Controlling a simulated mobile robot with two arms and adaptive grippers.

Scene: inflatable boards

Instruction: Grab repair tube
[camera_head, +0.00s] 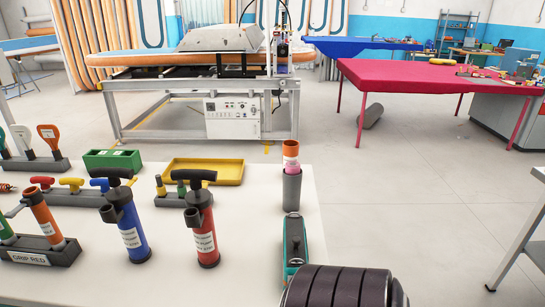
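An orange-topped tube with a pink lower part (291,157) stands upright in a dark grey cylindrical holder (292,190) near the right edge of the white table. It may be the repair tube, but I cannot read a label on it. Another orange tube-shaped item with a white label (42,217) stands tilted in a dark stand marked "GRIP RED" (40,256) at the left. Neither of my grippers is in view.
On the white table (170,280) stand a blue pump (130,235), a red pump (204,235), a yellow tray (232,173) and a green box (112,160). Open floor lies right.

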